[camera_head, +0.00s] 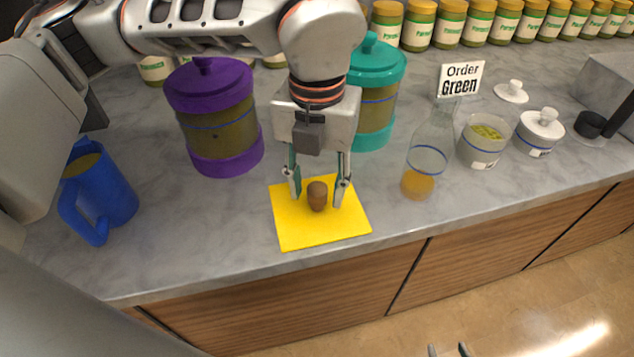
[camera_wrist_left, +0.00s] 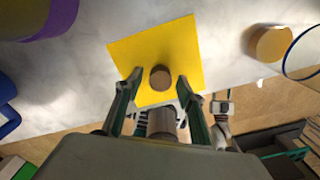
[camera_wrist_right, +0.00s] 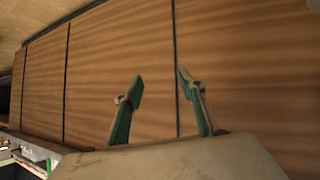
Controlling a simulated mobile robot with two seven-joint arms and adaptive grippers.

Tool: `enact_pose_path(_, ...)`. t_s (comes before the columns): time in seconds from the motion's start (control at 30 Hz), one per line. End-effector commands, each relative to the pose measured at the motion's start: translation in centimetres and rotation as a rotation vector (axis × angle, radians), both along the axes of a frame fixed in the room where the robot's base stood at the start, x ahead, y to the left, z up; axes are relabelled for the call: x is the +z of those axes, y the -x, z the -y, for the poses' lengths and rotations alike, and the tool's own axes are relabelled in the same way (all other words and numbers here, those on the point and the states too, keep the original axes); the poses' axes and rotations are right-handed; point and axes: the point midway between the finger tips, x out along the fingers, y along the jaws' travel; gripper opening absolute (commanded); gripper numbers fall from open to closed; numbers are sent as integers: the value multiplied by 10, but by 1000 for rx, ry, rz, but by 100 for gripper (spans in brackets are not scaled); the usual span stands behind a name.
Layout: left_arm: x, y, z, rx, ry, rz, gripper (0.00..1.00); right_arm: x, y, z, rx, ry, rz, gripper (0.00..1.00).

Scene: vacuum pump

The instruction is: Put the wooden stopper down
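The wooden stopper (camera_head: 317,196) is a small brown plug standing on the yellow mat (camera_head: 290,230) on the marble counter. My left gripper (camera_head: 318,190) is over the mat with its fingers spread, one on each side of the stopper. In the left wrist view the stopper (camera_wrist_left: 160,78) shows between the fingertips (camera_wrist_left: 158,85), with a gap on both sides. My right gripper (camera_head: 448,350) shows only its fingertips at the bottom edge of the head view. In the right wrist view its fingers (camera_wrist_right: 161,88) are apart and empty, facing the wooden cabinet fronts.
A blue pitcher (camera_head: 108,195), a purple jar (camera_head: 222,130) and a teal jar (camera_head: 378,110) stand around the mat. A glass flask (camera_head: 432,145) with orange liquid is to the right, beside an open jar (camera_head: 483,145). An order sign (camera_head: 461,78) reads Green. The counter's front edge lies just below the mat.

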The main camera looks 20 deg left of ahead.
Motion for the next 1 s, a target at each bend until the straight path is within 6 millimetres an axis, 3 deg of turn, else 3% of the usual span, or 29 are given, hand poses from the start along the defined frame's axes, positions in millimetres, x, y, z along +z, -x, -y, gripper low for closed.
enact_pose_path(0.23,2,0,0,0,0,1,39,2,-3,0,0,1,5,40)
enact_pose_path(0.37,14,-1,0,0,0,3,39,4,-5,0,-1,0,9,40)
enact_pose_path(0.8,99,-1,0,1,0,5,39,10,-4,-1,-1,-8,8,40)
enact_pose_path(1.0,120,0,0,0,0,3,39,8,2,-3,-1,-13,-3,40)
